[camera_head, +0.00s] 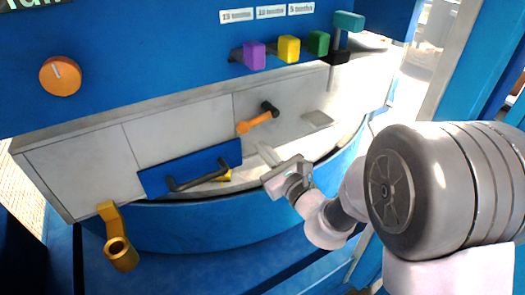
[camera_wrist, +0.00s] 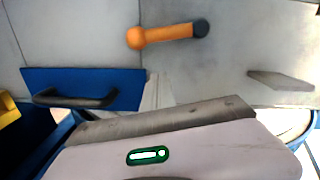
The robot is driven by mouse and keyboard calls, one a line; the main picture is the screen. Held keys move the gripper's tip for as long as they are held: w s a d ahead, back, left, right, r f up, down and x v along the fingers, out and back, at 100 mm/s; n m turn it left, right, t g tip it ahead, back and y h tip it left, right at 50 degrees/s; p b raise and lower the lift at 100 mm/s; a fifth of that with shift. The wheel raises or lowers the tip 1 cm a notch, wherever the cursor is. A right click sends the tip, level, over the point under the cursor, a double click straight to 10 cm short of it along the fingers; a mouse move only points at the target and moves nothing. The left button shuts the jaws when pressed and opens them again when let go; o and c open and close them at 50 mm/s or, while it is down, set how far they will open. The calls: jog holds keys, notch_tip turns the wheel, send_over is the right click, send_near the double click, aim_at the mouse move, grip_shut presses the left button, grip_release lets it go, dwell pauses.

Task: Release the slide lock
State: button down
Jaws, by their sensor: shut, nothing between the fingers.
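An orange lever (camera_head: 258,119) with a black pivot end sits on the grey panel, and it also shows at the top of the wrist view (camera_wrist: 165,35). A blue plate (camera_head: 172,168) with a black handle (camera_head: 200,179) lies to the lower left; the handle also shows in the wrist view (camera_wrist: 75,98). A small yellow piece (camera_head: 226,175) shows by the handle's right end. I cannot tell which part is the slide lock. My gripper (camera_head: 267,155) is shut and empty, below the orange lever and right of the blue plate. Its fingers (camera_wrist: 157,90) touch nothing that I can make out.
Purple (camera_head: 255,55), yellow (camera_head: 288,49), green (camera_head: 318,43) and teal (camera_head: 348,21) knobs line the upper ledge. An orange dial (camera_head: 60,75) is at upper left. A brass crank (camera_head: 119,250) sticks out at lower left. A grey tab (camera_head: 317,119) is right of the lever.

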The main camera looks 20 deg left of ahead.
jog(key=v, duration=1)
jog(key=shift+s+a, duration=0.1)
jog(key=shift+s, duration=0.05)
